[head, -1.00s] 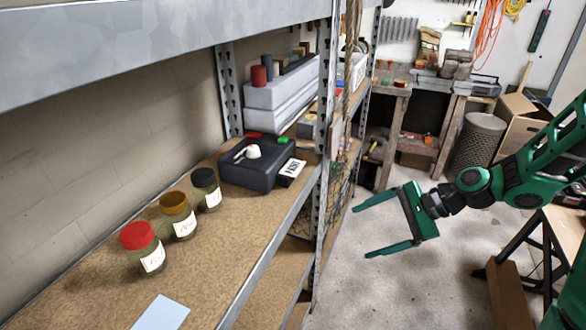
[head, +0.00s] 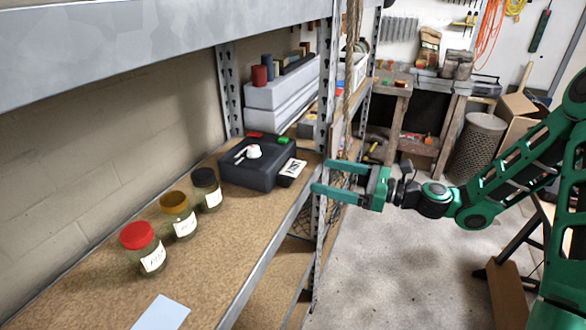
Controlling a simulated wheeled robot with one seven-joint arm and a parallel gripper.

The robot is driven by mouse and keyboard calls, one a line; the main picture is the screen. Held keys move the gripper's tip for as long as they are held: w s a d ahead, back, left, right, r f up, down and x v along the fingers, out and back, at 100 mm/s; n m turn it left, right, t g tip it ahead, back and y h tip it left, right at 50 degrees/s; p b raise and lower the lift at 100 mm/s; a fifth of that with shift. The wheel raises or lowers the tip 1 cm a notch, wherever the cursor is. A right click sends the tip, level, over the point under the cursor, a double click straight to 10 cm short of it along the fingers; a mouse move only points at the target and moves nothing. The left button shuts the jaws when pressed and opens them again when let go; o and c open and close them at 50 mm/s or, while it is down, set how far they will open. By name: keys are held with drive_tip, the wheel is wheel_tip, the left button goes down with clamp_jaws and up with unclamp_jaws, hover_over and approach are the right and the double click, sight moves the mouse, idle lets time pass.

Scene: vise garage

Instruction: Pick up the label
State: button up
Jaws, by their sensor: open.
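A small white label (head: 293,168) with dark lettering is at the right end of the black box (head: 250,165) on the shelf, by the shelf's front edge. Whether it is fixed to something dark under it I cannot tell. My gripper (head: 322,176) is open and empty. Its two green fingers point left, and their tips appear just right of the label, by the metal upright. The fingers look apart from the label, but the depth gap is hard to judge.
Three lidded jars (head: 177,215) with paper labels stand left of the box. A pale blue sheet (head: 162,313) lies on the near shelf board. A metal upright (head: 325,120) and hanging rope are close to my gripper.

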sight(310, 181)
drive_tip(key=shift+x, duration=2.9)
drive_tip(key=shift+r, duration=0.1)
drive_tip(key=shift+c, duration=0.6)
drive_tip(key=c, duration=1)
